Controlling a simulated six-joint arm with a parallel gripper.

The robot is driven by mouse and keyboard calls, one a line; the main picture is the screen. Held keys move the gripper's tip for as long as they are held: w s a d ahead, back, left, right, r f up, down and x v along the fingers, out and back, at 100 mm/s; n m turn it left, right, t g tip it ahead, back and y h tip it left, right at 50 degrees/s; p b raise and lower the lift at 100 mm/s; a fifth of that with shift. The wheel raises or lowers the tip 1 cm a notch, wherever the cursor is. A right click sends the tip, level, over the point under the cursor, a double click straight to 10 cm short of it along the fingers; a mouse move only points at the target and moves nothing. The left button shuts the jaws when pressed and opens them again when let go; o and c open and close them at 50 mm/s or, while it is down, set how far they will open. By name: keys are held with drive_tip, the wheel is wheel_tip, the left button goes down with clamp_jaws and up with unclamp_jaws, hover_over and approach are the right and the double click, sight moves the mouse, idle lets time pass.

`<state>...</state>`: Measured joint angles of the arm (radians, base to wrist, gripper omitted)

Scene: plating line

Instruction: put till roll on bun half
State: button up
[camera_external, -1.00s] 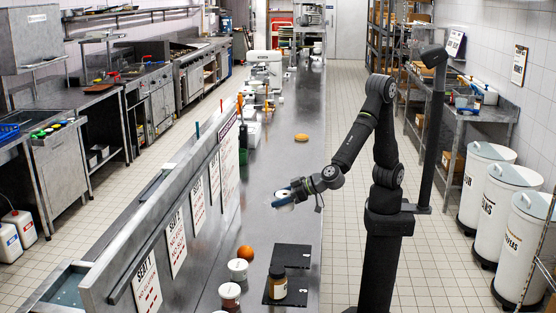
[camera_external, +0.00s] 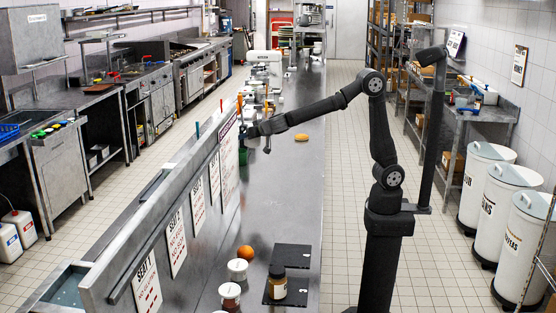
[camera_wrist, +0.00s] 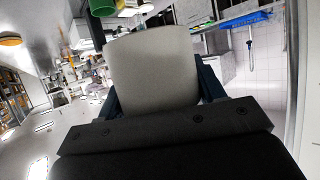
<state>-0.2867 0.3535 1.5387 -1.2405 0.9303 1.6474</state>
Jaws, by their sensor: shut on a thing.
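My gripper (camera_external: 246,132) is stretched out to the far left, above the counter near the partition. In the wrist view my gripper (camera_wrist: 155,85) is shut on a pale grey-white rounded piece, which looks like the till roll (camera_wrist: 152,65). Its sides lie between the two dark fingers. In the outside view I cannot make the roll out clearly at the gripper. The bun half (camera_external: 301,137) lies on the counter to the right of the gripper, apart from it. An orange-brown rounded thing at the wrist view's upper left edge (camera_wrist: 10,39) looks like the bun half.
A green container (camera_external: 243,157) stands just below the gripper, beside the partition (camera_external: 150,235). An orange (camera_external: 245,252), white tubs (camera_external: 237,268), a jar (camera_external: 277,282) and dark mats (camera_external: 293,256) are at the near end. The middle of the counter (camera_external: 280,200) is clear.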

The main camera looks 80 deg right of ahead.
drive_tip(key=d+f+m+g+h, duration=0.2)
drive_tip(key=d, duration=1.9)
drive_tip(key=d+f+m+g+h, duration=0.1)
drive_tip(key=d+f+m+g, duration=0.1)
drive_tip(key=d, duration=1.9)
drive_tip(key=s+d+f+m+g+h, duration=0.1)
drive_tip(key=s+d+f+m+g, duration=0.15)
drive_tip(key=s+d, duration=1.4)
drive_tip(key=s+d+f+m+g, duration=0.1)
drive_tip(key=s+d+f+m, duration=0.15)
drive_tip(key=s+d, duration=1.35)
drive_tip(key=n, duration=0.1)
hover_over(302, 137)
drive_tip(key=d, duration=0.5)
drive_tip(key=f, duration=0.7)
drive_tip(key=shift+w+a+f, duration=0.15)
drive_tip(key=shift+w+f, duration=0.1)
drive_tip(key=shift+f, duration=2.15)
